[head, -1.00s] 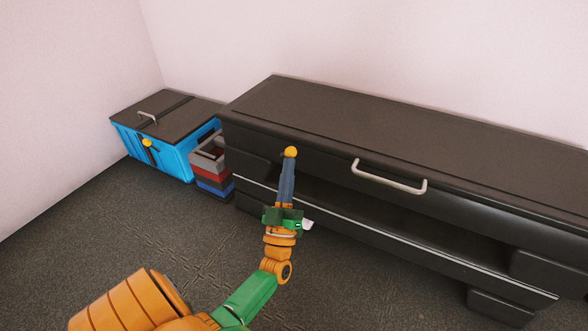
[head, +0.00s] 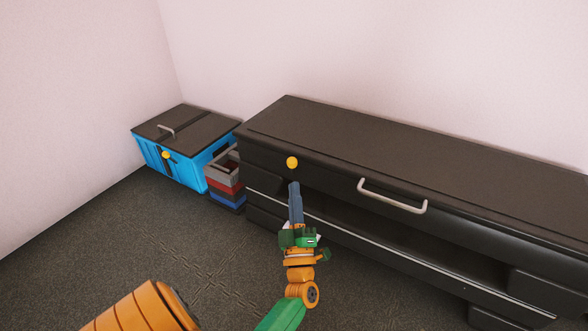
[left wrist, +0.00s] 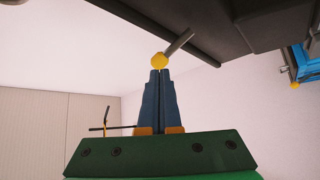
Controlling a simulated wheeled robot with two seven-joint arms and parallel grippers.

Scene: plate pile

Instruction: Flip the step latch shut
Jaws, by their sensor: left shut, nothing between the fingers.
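The step latch appears as a yellow ball knob (head: 292,162) on the front of the long black cabinet (head: 400,150), near its left end. In the left wrist view the knob (left wrist: 159,60) sits on a grey rod that slants up right to the dark cabinet. My left gripper (head: 294,184) is shut and empty, its blue-grey fingers pointing up just below the knob. In the left wrist view the fingertips (left wrist: 160,72) lie just under the knob; I cannot tell whether they touch. My right gripper is not in view.
A grey bar handle (head: 392,196) is on the cabinet front, right of the knob. A blue bin (head: 180,170) with a dark lid and another yellow knob (head: 165,155) stands at the left. Stacked crates (head: 224,186) sit between. The floor in front is clear.

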